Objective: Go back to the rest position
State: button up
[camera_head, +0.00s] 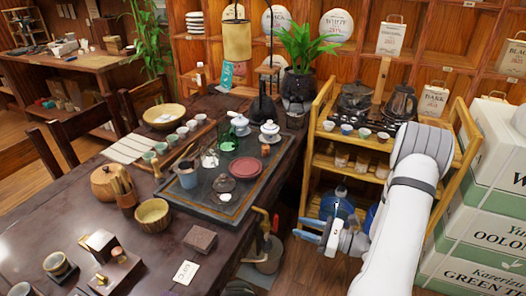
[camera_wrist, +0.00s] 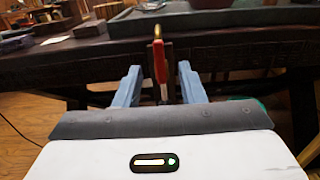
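My gripper (camera_head: 306,230) is in front of the dark tea table's right edge, below table height and left of the wooden shelf cart. Its two blue fingers point left. In the wrist view my gripper (camera_wrist: 159,76) has its fingers spread apart, with nothing held between them. A red-handled brass tap (camera_wrist: 159,60) shows beyond the gap, at the table edge; it also shows in the head view (camera_head: 265,222). My arm reaches in from the bottom right of the head view.
The dark tea table (camera_head: 135,225) carries a tea tray (camera_head: 185,207), cups and bowls. A wooden shelf cart (camera_head: 310,150) with kettles stands beside my arm. Stacked tea boxes (camera_head: 470,235) stand at the right. A grey pot (camera_head: 268,258) is below the tap. Some floor is clear.

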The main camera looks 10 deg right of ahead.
jog(key=s+a+r+n+g+h+p, duration=0.3)
jog(key=s+a+r+n+g, duration=0.6)
jog(key=a+r+n+g, duration=0.4)
jog(key=s+d+r+n+t+h+p, duration=0.1)
jog(key=s+r+n+t+h+p, duration=0.1)
jog(key=s+r+n+h, duration=0.2)
jog(key=s+d+r+n+t+h+p, duration=0.2)
jog(key=s+r+n+t+h, duration=0.1)
jog(key=r+n+h, duration=0.4)
notch_tip(320, 180, up, 3)
jog(key=shift+s+d+f+n+h, duration=0.2)
jog(key=shift+s+d+n+h, duration=0.15)
jog(key=shift+n, duration=0.35)
